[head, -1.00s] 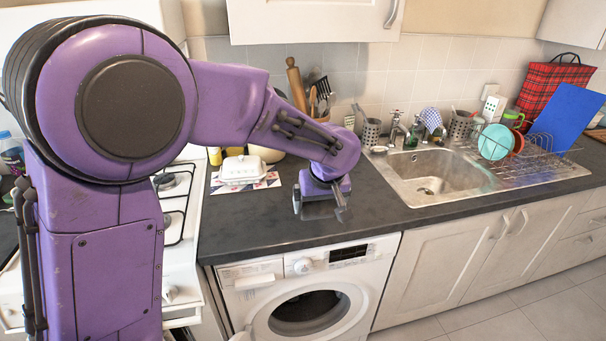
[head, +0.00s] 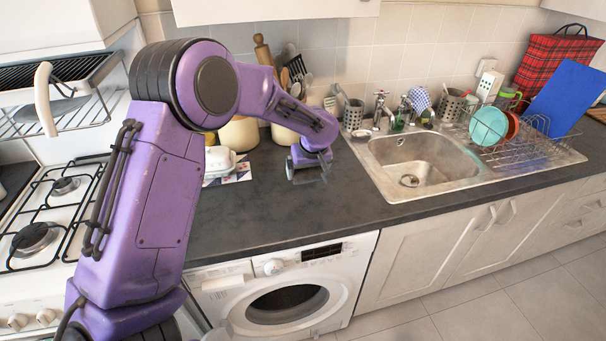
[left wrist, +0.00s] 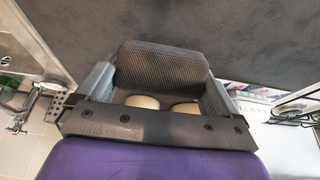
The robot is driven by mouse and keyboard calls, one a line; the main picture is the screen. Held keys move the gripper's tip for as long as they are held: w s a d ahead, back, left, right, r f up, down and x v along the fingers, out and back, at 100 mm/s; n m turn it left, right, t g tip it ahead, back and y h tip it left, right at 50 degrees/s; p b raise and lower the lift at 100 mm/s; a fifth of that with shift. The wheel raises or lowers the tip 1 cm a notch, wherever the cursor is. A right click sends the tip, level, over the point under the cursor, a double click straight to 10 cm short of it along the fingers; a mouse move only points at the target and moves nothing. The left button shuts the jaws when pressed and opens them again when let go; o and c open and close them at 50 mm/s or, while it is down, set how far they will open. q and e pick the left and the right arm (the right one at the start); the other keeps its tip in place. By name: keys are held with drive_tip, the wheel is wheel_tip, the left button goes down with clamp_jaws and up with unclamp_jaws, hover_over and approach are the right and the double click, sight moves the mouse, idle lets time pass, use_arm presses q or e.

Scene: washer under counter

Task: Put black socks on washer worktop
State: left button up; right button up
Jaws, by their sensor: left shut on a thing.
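The black socks (left wrist: 160,65) show in the left wrist view as a dark ribbed roll between the two fingers of my left gripper (left wrist: 158,85). The fingers are shut on the roll, one at each end. In the head view my left gripper (head: 308,172) is over the dark worktop (head: 270,215), above and behind the washer (head: 285,290). The socks are hard to make out there, and I cannot tell whether they touch the worktop. My right gripper is not in view.
A white butter dish (head: 219,164) stands left of the gripper, with canisters (head: 240,133) and a utensil holder behind. The sink (head: 420,165) is to the right, with a dish rack (head: 520,150) beyond. The gas hob (head: 40,225) is left. The worktop's front part is clear.

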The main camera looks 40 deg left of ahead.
sight(312, 169)
use_arm(q)
drive_tip(key=w+f, duration=0.1)
drive_tip(key=w+a+f, duration=0.1)
drive_tip(key=f+p, duration=0.1)
drive_tip(key=f, duration=0.1)
drive_tip(key=shift+w+a, duration=0.4)
wheel_tip(312, 169, down, 2)
drive_tip(key=shift+a+f+p, duration=0.15)
drive_tip(key=shift+f+p, duration=0.05)
drive_tip(key=shift+p, duration=0.15)
drive_tip(key=shift+f, duration=0.5)
drive_tip(key=shift+f, duration=0.15)
drive_tip(key=o, duration=0.7)
drive_tip(key=shift+c, duration=0.2)
drive_tip(key=shift+r, duration=0.3)
drive_tip(key=b+v, duration=0.2)
drive_tip(key=v, duration=0.9)
drive_tip(key=shift+s+r, duration=0.1)
drive_tip(key=shift+r, duration=0.25)
drive_tip(key=shift+d, duration=0.2)
